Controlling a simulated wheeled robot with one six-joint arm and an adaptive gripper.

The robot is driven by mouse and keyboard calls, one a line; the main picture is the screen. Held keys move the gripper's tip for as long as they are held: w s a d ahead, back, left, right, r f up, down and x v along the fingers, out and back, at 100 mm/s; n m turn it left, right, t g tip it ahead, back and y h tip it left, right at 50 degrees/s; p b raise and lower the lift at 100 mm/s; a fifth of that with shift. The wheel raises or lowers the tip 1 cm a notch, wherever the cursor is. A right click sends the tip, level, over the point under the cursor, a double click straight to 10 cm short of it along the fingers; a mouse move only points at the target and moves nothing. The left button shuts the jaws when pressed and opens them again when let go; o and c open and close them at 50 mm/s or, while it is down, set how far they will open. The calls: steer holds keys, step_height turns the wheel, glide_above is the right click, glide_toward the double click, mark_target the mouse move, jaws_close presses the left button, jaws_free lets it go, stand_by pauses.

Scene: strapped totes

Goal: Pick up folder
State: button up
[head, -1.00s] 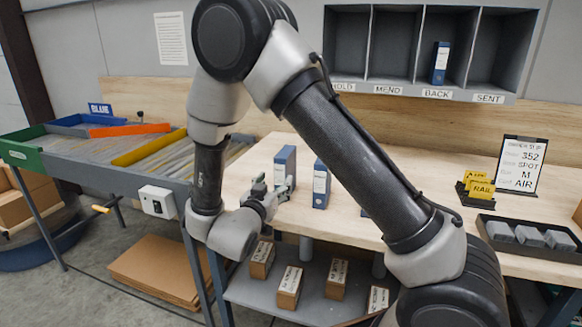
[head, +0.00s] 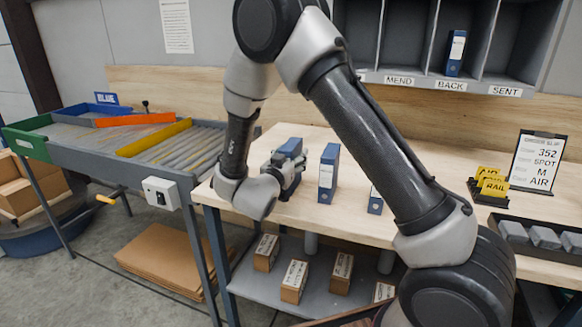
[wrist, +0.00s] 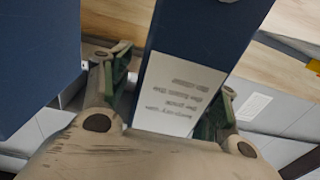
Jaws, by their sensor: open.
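A blue folder (head: 289,147) with a white label stands upright at the left of the wooden bench. My gripper (head: 288,172) is low in front of it. In the wrist view the open fingers of my gripper (wrist: 165,100) lie on either side of a blue folder (wrist: 200,45), whose white label faces the camera. I cannot tell whether either finger touches it. A second blue folder (head: 328,172) stands just to the right in the head view, and part of another folder (wrist: 38,60) fills the left of the wrist view. A third folder (head: 376,200) is partly hidden by my arm.
Another blue folder (head: 456,54) stands in the BACK slot of the wall shelf (head: 440,85). Yellow cards (head: 494,186), a sign (head: 537,162) and a dark tray (head: 535,250) are at the right. Several small boxes (head: 294,281) sit on the lower shelf.

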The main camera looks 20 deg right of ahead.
steer(key=c, duration=1.2)
steer(key=shift+r, duration=0.1)
steer(key=shift+c, duration=0.2)
